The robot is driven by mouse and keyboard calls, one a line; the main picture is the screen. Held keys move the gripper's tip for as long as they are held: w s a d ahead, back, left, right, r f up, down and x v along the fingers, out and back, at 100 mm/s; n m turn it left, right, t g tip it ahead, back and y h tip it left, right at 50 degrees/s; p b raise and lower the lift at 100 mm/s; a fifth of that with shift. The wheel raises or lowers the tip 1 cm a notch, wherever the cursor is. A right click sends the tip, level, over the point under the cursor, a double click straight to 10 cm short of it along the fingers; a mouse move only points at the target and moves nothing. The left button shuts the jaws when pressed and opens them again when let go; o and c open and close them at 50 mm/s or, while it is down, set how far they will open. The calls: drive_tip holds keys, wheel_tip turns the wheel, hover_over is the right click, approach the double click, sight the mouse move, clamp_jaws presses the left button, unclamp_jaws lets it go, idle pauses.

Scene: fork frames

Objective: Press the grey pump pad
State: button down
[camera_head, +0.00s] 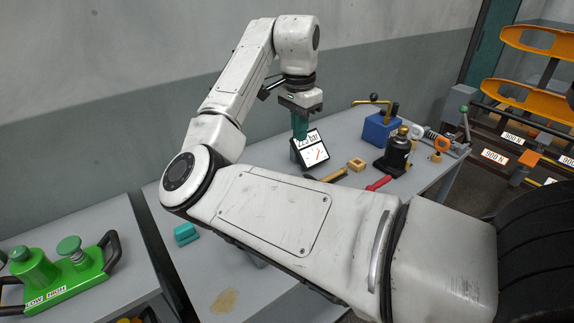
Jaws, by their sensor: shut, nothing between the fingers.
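My gripper (300,134) hangs from my arm over the back of the grey table, with its teal fingers pointing down and together, nothing seen between them. The fingertips are just in front of or above a tilted gauge (316,152) with a white face, a red needle and a "bar" label partly covered by them. I cannot make out a grey pump pad; my arm covers much of the table, and the pad may be hidden behind it or by the gripper. Whether the fingers touch anything cannot be told.
A teal block (186,233) lies left of my arm. A green two-knob unit (73,280) stands on another table.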

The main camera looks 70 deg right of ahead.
drive_tip(key=shift+w+r+m+y, duration=0.3)
drive_tip(key=shift+w+r+y, duration=0.1)
drive_tip(key=shift+w+r, duration=0.35)
drive_tip(key=shift+s+f, duration=0.1)
wheel_tip(320, 180, down, 14)
drive_tip(key=p, duration=0.3)
drive_tip(key=shift+f+b, duration=0.55)
drive_tip(key=shift+f, duration=1.25)
drive_tip(key=shift+s, duration=0.1)
